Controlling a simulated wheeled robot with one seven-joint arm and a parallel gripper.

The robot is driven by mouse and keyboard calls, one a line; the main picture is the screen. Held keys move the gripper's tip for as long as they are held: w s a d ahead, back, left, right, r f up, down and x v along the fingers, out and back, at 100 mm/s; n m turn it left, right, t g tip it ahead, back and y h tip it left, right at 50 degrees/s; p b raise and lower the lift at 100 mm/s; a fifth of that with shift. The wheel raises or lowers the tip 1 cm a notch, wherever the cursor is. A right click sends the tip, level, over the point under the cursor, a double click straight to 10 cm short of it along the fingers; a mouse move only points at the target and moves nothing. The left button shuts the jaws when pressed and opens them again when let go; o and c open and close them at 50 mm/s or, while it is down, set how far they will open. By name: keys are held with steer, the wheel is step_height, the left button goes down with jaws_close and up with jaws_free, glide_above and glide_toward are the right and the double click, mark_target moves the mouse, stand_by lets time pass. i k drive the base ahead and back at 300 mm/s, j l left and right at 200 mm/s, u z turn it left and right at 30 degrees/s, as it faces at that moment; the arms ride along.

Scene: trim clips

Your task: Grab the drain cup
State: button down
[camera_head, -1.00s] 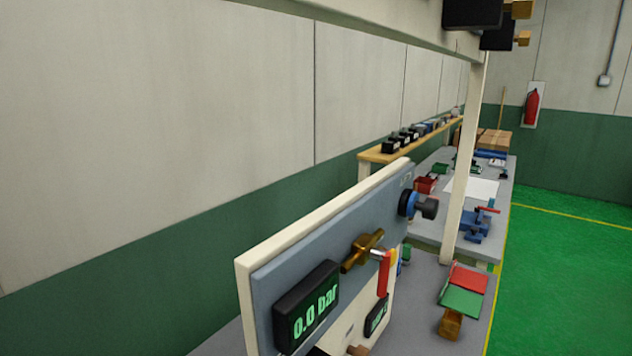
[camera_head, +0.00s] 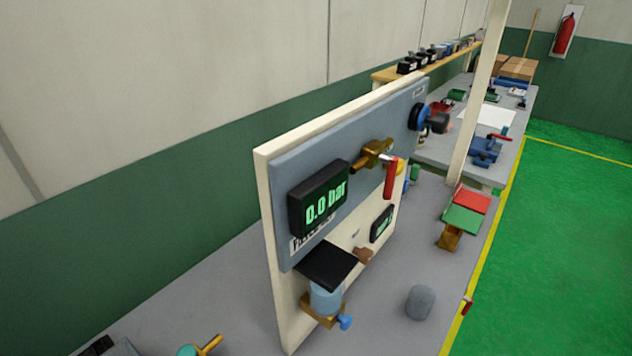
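No part of my arm or gripper shows in the head view. I cannot tell for sure which thing is the drain cup. A dark grey rounded cylinder (camera_head: 420,302) stands on the grey bench top to the right of the upright panel, with nothing touching it. A light blue cylinder (camera_head: 325,299) sits low on the panel front, in a brass fitting with a blue knob (camera_head: 345,322), its top partly hidden by a black plate (camera_head: 327,264).
The panel (camera_head: 272,220) carries a display reading 0.0 bar (camera_head: 318,198) and a red-handled valve (camera_head: 390,178). A red and green block on a brass stand (camera_head: 463,213) is farther back. A small red-handled part (camera_head: 467,305) lies at the bench's right edge. Bare bench (camera_head: 390,335) surrounds the grey cylinder.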

mark_target(421, 298)
steer(key=k+l+u, duration=0.55)
steer(key=l+u, duration=0.15)
steer(key=l, duration=0.1)
